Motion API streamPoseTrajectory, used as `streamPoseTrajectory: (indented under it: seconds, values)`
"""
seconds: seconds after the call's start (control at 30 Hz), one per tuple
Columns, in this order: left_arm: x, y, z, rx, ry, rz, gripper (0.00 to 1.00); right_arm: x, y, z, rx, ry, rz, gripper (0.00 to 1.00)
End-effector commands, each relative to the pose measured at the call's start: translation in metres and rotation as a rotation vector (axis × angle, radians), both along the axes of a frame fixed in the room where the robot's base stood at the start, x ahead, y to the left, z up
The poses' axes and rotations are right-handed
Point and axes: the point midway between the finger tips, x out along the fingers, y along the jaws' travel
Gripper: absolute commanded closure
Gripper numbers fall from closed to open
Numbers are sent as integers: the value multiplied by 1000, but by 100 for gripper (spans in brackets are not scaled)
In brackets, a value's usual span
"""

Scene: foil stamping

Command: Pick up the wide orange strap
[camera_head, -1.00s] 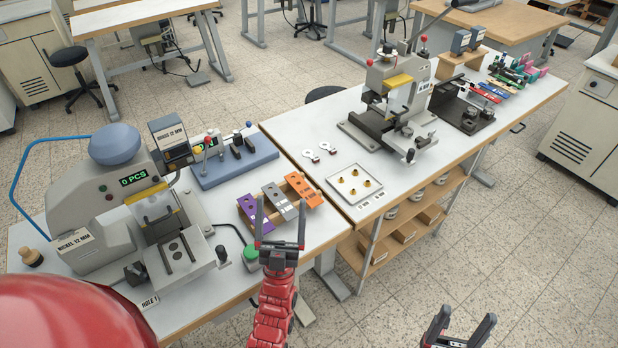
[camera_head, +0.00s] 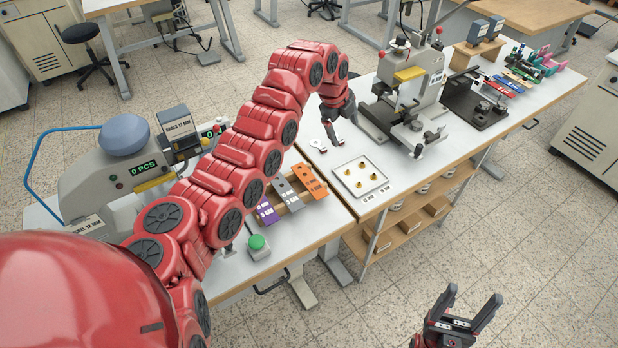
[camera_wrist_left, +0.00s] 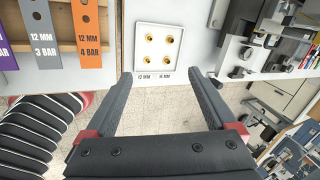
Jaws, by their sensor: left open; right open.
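The wide orange strap (camera_head: 309,180) lies at the right end of a small wooden rack, beside a grey strap (camera_head: 291,194) and a purple strap (camera_head: 266,211). In the left wrist view the orange strap (camera_wrist_left: 87,32) is at the upper left, marked 12 MM and 4 BAR, with a hole in it. My left gripper (camera_head: 343,132) is open and empty, above the bench beyond the orange strap. In the wrist view its jaws (camera_wrist_left: 161,76) are apart, to the right of the strap. My right gripper (camera_head: 466,312) is open and empty over the floor.
A white tray (camera_head: 341,172) with several brass pieces stands right of the strap rack. A press (camera_head: 412,95) stands behind it. A green button (camera_head: 257,242) is in front of the straps. My left arm hides much of the left machine.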

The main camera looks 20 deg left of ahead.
Motion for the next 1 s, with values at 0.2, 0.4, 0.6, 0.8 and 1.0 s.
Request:
streamPoseTrajectory:
  seconds: [0.2,0.4,0.6,0.8,1.0]
  values:
    - [-68,33,20,189,240,-201,10,0,0,4,0,0,0,32]
    - [-81,37,-1,207,288,-232,10,0,0,15,0,0,0,32]
    - [-82,36,-48,206,287,-231,10,0,0,37,0,0,0,32]
    - [-79,36,-87,207,279,-230,10,0,0,50,0,0,0,32]
    - [-79,37,-102,207,276,-227,10,0,0,55,0,0,0,32]
